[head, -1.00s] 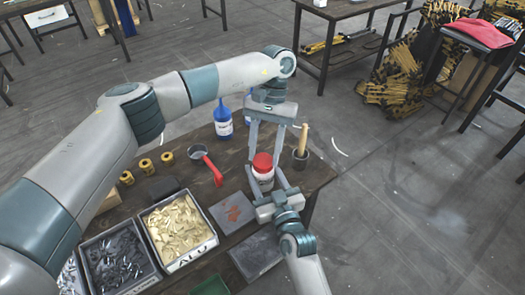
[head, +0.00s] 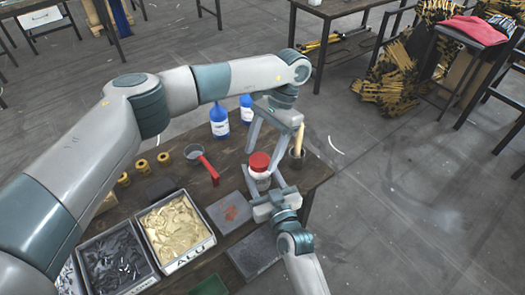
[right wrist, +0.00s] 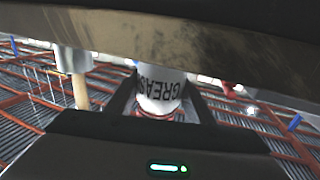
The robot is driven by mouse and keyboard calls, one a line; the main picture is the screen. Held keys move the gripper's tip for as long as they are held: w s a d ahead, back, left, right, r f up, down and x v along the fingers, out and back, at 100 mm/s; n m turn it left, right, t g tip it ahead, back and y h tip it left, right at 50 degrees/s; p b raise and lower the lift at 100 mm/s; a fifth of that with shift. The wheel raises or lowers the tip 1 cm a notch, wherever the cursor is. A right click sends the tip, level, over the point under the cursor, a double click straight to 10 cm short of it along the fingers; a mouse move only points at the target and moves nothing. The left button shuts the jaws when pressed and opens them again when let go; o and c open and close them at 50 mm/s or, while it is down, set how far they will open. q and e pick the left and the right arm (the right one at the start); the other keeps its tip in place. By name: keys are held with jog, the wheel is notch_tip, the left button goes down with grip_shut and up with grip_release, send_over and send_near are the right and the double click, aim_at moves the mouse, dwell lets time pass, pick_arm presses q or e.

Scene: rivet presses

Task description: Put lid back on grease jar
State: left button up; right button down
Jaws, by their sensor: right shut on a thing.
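The white grease jar (head: 258,180) stands near the far right part of the bench, with its red lid (head: 260,161) on top, looking level. In the right wrist view the jar (right wrist: 161,88) appears upside down between the fingers, with a red edge (right wrist: 158,115) at its lid end. My right gripper (head: 264,184) is shut on the jar's body from the near side. My left gripper (head: 266,147) is open and empty, tilted above and behind the lid. Its fingers look clear of the lid. Whether the lid is fully seated is too small to tell.
A pot with a wooden-handled brush (head: 297,152) stands close right of the jar. Parts bins (head: 177,230) fill the near left. A grey tray (head: 232,212) lies left of my right gripper.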

pick_arm(q)
jog(key=shift+r, duration=2.25)
jog(key=shift+c, duration=0.3)
